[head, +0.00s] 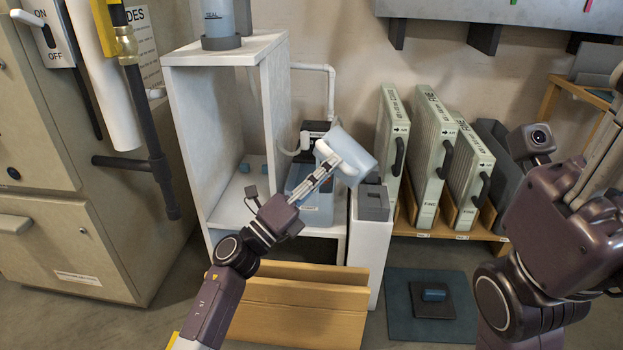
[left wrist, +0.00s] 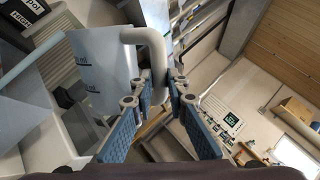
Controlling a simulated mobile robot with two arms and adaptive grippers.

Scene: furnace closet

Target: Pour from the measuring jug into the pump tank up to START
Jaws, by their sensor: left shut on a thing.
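The measuring jug (head: 358,157), a pale blue-grey vessel, is held tilted in the air at the middle of the head view. It also shows in the left wrist view (left wrist: 105,62). My left gripper (head: 327,169) is shut on its handle (left wrist: 157,48). The pump tank (head: 317,208), a blue box with a dark top, stands in the white stand behind and below the gripper and jug. Part of it is hidden by them. No START mark or liquid level is readable. My right gripper (head: 598,158) is at the right edge, partly cut off; its fingers' opening is unclear.
A grey block (head: 373,203) tops a white pedestal below the jug. Upright filters (head: 428,150) stand to the right. A wooden box (head: 290,308) is in front. A furnace cabinet (head: 75,230) fills the left.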

